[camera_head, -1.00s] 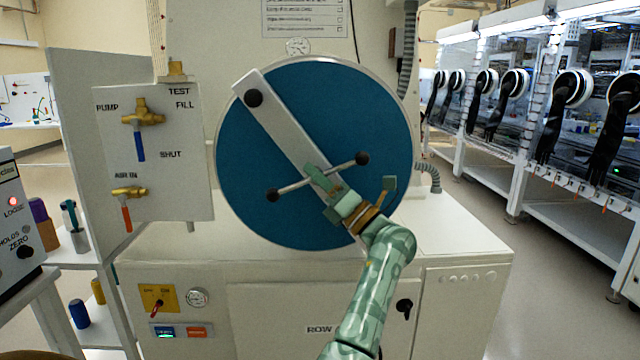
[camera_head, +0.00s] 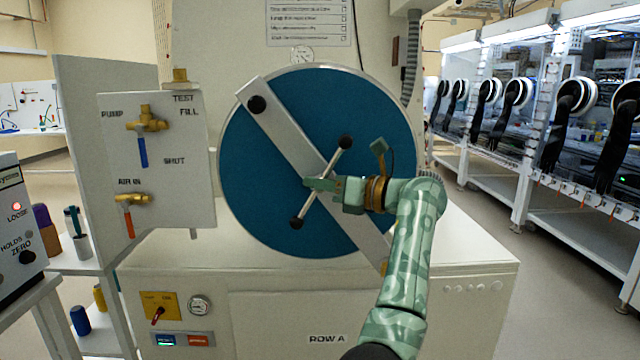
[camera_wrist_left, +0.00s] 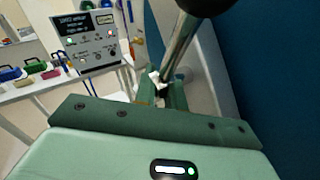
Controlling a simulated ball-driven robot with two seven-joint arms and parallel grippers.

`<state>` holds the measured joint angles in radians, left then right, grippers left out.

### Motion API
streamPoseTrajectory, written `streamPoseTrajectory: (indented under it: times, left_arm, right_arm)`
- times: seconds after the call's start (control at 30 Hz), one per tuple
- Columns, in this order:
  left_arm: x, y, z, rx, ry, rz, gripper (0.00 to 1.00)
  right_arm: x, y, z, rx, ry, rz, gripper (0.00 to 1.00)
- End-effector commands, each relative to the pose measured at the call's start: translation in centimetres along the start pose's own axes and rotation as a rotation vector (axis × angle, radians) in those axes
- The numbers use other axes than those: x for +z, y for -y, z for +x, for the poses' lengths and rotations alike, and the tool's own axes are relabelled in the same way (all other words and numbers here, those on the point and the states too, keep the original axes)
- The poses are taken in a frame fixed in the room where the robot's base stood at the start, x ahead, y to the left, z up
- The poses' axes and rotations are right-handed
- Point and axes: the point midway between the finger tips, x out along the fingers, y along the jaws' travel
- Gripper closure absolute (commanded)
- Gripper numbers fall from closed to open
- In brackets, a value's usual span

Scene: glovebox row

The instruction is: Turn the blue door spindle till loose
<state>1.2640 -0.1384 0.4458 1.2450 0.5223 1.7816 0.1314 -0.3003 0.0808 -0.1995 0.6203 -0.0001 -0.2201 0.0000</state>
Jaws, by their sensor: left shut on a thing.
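The round blue door (camera_head: 255,165) is closed on the pale cabinet, with a grey strap (camera_head: 285,125) slanting across its face. At its middle is the spindle's thin metal cross bar (camera_head: 335,161), with a dark ball on each end. The bar stands steeply, upper end to the right. My left gripper (camera_head: 319,184) reaches in from the right and is shut on the bar near its middle. The left wrist view shows the bar (camera_wrist_left: 181,48) rising from between the green fingers (camera_wrist_left: 162,92), its dark ball close to the camera. The fingers partly hide the hub. My right gripper is out of view.
A valve panel (camera_head: 170,195) with brass valves stands left of the door. A console (camera_head: 20,215) with a red lamp by the word LOOSE is at the far left; it also shows in the left wrist view (camera_wrist_left: 85,40). Glovebox benches (camera_head: 540,150) line the right, beside open floor.

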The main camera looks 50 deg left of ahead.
Motion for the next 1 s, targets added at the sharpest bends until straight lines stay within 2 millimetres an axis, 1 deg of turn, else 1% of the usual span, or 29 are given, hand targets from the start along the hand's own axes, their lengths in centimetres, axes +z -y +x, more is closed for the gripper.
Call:
streamPoseTrajectory:
  times: [0.03,0.47,0.5,0.53,0.83,0.93,1.0]
  left_arm:
    - [-0.4,0.2,0.0,-0.004,-0.013,-0.001,1.0]
    - [-0.5,0.2,0.0,-0.006,-0.021,-0.007,1.0]
    - [-0.5,0.2,0.0,-0.006,-0.021,-0.007,0.83]
    - [-0.4,0.2,0.0,-0.006,-0.021,-0.007,0.79]
    - [-0.2,0.1,-0.1,-0.005,-0.015,-0.006,0.79]
    - [-0.1,0.1,-1.0,-0.005,-0.015,-0.005,0.79]
    - [-0.1,0.1,-2.2,-0.007,-0.015,-0.005,0.79]
  right_arm:
    - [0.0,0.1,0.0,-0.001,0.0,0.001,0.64]
    - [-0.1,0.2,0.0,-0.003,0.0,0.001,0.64]
    - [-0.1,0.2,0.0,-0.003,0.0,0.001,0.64]
    - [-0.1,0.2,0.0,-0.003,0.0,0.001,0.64]
    - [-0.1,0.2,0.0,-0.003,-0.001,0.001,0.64]
    - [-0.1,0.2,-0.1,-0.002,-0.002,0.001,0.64]
    - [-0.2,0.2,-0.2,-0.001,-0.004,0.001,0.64]
